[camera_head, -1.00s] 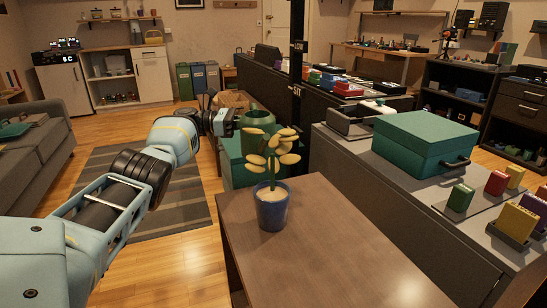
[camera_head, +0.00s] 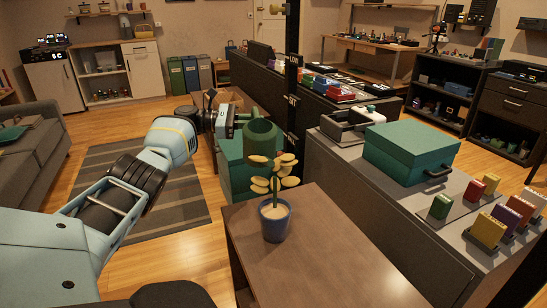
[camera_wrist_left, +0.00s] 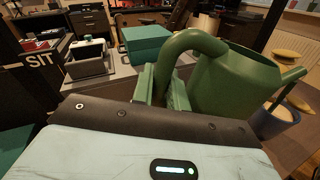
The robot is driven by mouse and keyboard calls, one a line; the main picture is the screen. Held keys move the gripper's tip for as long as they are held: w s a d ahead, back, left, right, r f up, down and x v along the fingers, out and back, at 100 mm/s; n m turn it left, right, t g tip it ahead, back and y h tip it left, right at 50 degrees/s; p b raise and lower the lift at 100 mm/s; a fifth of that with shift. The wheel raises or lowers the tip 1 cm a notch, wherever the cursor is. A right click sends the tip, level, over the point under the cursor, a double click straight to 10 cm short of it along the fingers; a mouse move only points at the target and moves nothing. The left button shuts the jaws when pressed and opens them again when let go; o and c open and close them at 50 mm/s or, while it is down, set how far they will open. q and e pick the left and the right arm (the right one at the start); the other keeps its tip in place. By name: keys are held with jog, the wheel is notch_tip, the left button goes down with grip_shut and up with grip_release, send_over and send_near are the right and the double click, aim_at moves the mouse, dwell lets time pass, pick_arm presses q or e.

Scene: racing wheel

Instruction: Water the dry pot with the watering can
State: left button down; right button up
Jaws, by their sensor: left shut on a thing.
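The blue pot (camera_head: 275,226) with pale soil and a yellow-leaved plant (camera_head: 274,176) stands upright near the far left corner of the brown table (camera_head: 330,262). My left gripper (camera_head: 229,120) is beyond it, shut on the green watering can (camera_head: 261,138). In the left wrist view the jaws (camera_wrist_left: 163,88) are at the can's curved handle, and the can (camera_wrist_left: 235,85) has its spout pointing right, towards the pot (camera_wrist_left: 277,119). The can looks roughly upright, apart from the pot; whether the spout is over the pot is unclear. My right gripper is out of view.
A grey counter (camera_head: 340,185) right of the table carries a green box (camera_head: 410,150) and several small coloured blocks. Green crates (camera_head: 238,170) stand behind the table. A dark post (camera_head: 292,75) rises behind the plant. Open floor and a striped rug (camera_head: 150,190) lie left.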

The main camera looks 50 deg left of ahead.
aim_at(252, 110)
pick_arm(q)
jog(key=shift+d+r+p, duration=0.1)
jog(key=shift+r+p, duration=0.45)
jog(key=shift+s+d+r+p, duration=0.1)
jog(key=shift+r+p, duration=0.15)
jog(key=shift+p, duration=0.05)
jog(key=shift+s+d+r+m+p, duration=0.1)
jog(key=shift+d+r+m+p, duration=0.1)
jog(key=shift+r+m+p, duration=0.4)
jog(key=shift+d+r+p, duration=0.1)
jog(key=shift+r+p, duration=0.25)
jog(key=shift+p, duration=0.3)
jog(key=shift+s+r, duration=0.1)
jog(key=shift+r, duration=0.05)
jog(key=shift+d+r+p, duration=0.1)
jog(key=shift+d+p, duration=0.1)
jog(key=shift+p, duration=0.25)
jog(key=shift+r, duration=0.15)
dwell(0.5)
jog(key=shift+s+d+r+m+p, duration=0.25)
jog(key=shift+r+p, duration=0.2)
jog(key=shift+p, duration=0.45)
dwell(0.8)
